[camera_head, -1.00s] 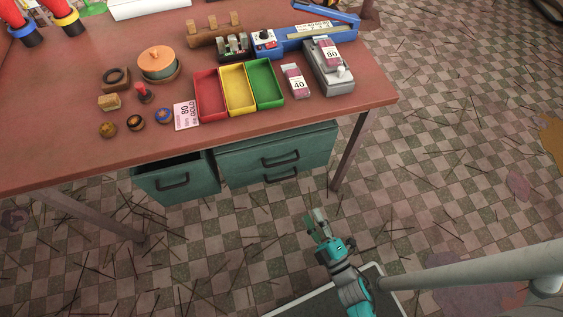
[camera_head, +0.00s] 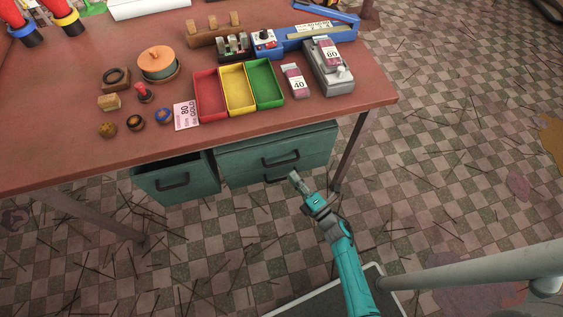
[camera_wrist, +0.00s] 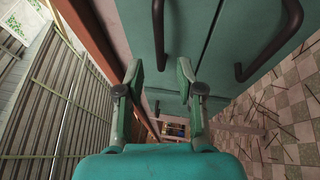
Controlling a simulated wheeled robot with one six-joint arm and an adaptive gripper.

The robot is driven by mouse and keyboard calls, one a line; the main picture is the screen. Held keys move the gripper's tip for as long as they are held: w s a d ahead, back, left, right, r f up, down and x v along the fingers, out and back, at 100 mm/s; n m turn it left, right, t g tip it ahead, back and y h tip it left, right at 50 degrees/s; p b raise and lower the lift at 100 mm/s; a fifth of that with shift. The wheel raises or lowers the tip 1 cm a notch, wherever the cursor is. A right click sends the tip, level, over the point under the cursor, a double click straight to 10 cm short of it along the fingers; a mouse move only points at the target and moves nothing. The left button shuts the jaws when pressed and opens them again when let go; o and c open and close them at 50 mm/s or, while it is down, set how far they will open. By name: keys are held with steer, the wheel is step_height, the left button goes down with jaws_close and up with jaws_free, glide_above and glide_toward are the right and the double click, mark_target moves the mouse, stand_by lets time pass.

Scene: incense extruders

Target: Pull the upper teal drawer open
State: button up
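The upper teal drawer (camera_head: 312,147) is in the right-hand unit under the table and looks closed in the head view. Its dark bar handle (camera_head: 281,161) is on its front. In the wrist view, the upper drawer (camera_wrist: 188,28) fills the top middle, with its handle (camera_wrist: 158,35) upright in the picture. My gripper (camera_head: 294,176) is just in front of the unit, below and right of that handle in the head view. In the wrist view my gripper (camera_wrist: 160,76) is open, its fingertips apart with the handle's near end between them in the picture. Contact cannot be told.
A lower drawer with its own handle (camera_wrist: 275,45) sits beside the upper one in the wrist view. A left teal drawer (camera_head: 175,182) stands partly open. The table edge (camera_wrist: 88,40) and a table leg (camera_head: 348,150) are close by.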

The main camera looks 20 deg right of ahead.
mark_target(282, 162)
steer(key=x, duration=0.7)
steer(key=shift+w, duration=0.15)
jaws_close()
